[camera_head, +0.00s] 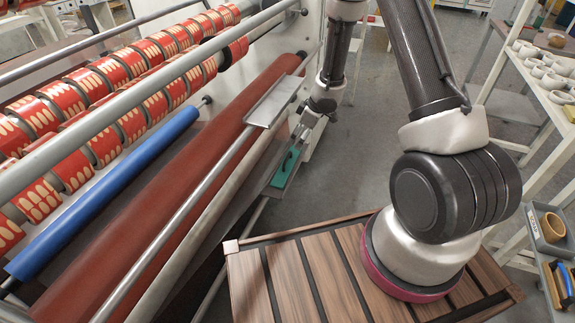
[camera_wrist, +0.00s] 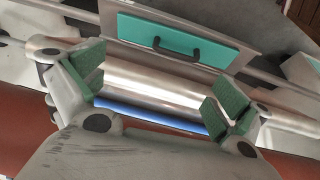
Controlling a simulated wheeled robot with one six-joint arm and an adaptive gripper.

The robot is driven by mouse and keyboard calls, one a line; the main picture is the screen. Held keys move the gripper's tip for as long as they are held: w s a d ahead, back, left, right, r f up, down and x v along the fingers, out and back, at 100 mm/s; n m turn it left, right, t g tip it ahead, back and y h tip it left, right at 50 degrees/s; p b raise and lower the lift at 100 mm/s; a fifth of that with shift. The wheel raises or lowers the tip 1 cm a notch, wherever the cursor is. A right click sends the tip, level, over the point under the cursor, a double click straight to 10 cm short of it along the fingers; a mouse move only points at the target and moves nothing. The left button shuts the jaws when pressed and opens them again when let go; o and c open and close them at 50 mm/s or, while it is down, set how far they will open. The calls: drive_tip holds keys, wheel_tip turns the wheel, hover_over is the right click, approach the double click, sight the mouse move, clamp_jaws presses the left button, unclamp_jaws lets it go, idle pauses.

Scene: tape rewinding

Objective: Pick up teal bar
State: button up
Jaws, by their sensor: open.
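The teal bar (camera_head: 280,178) is a flat teal piece with a dark handle, lying on a grey metal plate at the right end of the machine in the head view. In the wrist view the teal bar (camera_wrist: 216,53) is at the top centre, its black arched handle facing me. My gripper (camera_head: 299,132) is just above and beside the bar in the head view.
The machine carries a long brown roller (camera_head: 190,178), a blue roller (camera_head: 108,190) and red tape rolls (camera_head: 105,138). A metal plate (camera_head: 273,101) sits near my gripper. A shelf (camera_head: 548,110) with white rolls stands at the right. Grey floor lies between.

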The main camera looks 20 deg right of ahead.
sight(288, 157)
drive_tip(key=shift+g+y, duration=0.3)
drive_tip(key=x, duration=0.3)
drive_tip(key=s+x, duration=0.1)
drive_tip(key=x, duration=0.3)
drive_tip(key=s+x, duration=0.1)
drive_tip(key=x, duration=0.3)
drive_tip(key=shift+a+f, duration=0.1)
drive_tip(key=shift+a, duration=0.2)
drive_tip(key=c, duration=1.1)
